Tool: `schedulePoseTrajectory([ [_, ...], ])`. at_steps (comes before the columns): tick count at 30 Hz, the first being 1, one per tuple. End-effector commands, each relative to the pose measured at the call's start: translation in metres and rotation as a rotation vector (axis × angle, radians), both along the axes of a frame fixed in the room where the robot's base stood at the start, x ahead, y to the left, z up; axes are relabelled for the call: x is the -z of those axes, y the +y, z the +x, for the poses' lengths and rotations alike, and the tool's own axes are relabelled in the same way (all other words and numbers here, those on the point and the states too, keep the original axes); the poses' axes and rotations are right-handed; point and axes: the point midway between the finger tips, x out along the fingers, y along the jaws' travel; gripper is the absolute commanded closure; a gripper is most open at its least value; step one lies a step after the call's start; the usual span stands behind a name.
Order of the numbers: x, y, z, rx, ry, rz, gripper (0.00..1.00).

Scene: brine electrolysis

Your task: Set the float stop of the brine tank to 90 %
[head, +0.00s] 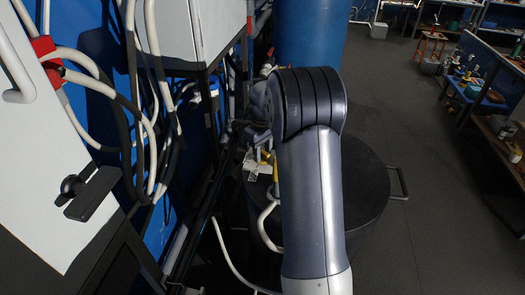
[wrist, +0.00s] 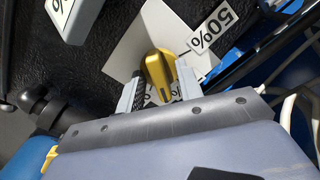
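The brine tank appears to be the black round-topped vessel (head: 365,190) in the head view, partly hidden behind my arm. A small yellow part (head: 268,163) and a white label (head: 258,169) show at its left edge. In the wrist view a yellow stop (wrist: 155,72) with a dark middle sits in front of a white plate (wrist: 125,50). My gripper (wrist: 158,92) has one finger on each side of it; I cannot tell whether the pads touch it. A "50%" label (wrist: 212,30) lies to its right. Another label (wrist: 62,8) at top left shows only a "%". A label between the fingers is partly covered.
A blue barrel (head: 308,35) stands behind the tank. Hoses and a cabinet (head: 50,130) with a black handle (head: 92,192) crowd the left. A dark rod (wrist: 270,50) passes close on the right in the wrist view. The floor (head: 420,215) right of the tank is clear.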

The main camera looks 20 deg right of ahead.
Motion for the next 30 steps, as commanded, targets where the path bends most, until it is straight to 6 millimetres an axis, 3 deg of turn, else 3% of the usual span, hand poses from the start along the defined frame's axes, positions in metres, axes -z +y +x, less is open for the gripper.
schedulePoseTrajectory([
  [8,0.0019,0.0000,0.0000,0.000,0.000,0.000,0.65],
  [21,0.0015,0.0000,0.0001,0.000,0.000,0.000,1.00],
  [30,0.0012,0.0000,0.0001,0.011,0.000,0.000,1.00],
])
